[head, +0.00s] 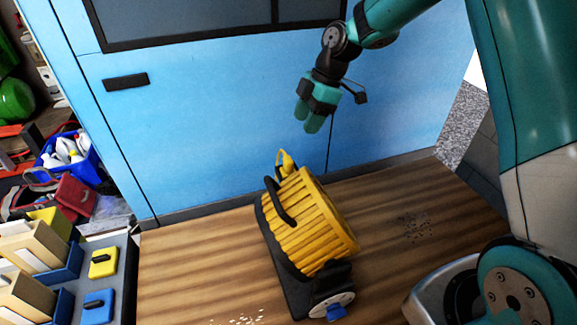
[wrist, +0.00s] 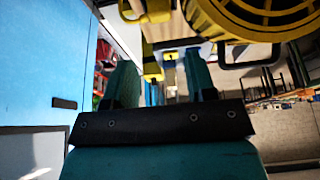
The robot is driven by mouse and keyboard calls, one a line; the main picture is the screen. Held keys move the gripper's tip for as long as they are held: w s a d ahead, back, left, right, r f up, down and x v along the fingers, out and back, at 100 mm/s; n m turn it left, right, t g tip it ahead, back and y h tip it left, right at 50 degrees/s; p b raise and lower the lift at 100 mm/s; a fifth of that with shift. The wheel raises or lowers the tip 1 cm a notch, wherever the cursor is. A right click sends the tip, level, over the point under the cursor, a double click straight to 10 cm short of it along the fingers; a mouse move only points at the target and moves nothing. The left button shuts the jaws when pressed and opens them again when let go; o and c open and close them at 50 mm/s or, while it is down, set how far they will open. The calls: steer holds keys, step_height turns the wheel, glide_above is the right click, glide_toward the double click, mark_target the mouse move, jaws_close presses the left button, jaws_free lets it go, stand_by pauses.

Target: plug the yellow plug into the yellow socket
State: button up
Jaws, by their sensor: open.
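A yellow, ribbed drum-shaped machine (head: 310,220) with a black handle lies tilted on the wooden bench. A small yellow piece (head: 285,161), perhaps the yellow plug, stands at its far end. A yellow block (head: 103,262) with a dark mark on top sits at the lower left, perhaps the yellow socket; I cannot tell for sure. My gripper (head: 313,115) is open and empty, above and behind the machine, apart from the small yellow piece. In the wrist view, the fingers (wrist: 160,82) stand apart, and the yellow machine (wrist: 265,15) shows at the top right.
A blue block (head: 98,307) lies in front of the yellow block. A blue knob-like part (head: 337,313) sits on the machine's near end. Blue and tan bins and clutter fill the left. A blue wall panel (head: 210,120) stands behind the bench (head: 190,270), whose left part is mostly clear.

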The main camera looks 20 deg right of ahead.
mark_target(289, 158)
steer(key=p+x, duration=0.1)
steer(key=x, duration=0.6)
steer(key=shift+a+f, duration=0.15)
steer(key=shift+f, duration=0.05)
steer(key=shift+p+x, duration=1.05)
steer(key=shift+x, duration=1.6)
steer(key=shift+c, duration=0.2)
steer(key=c, duration=0.6)
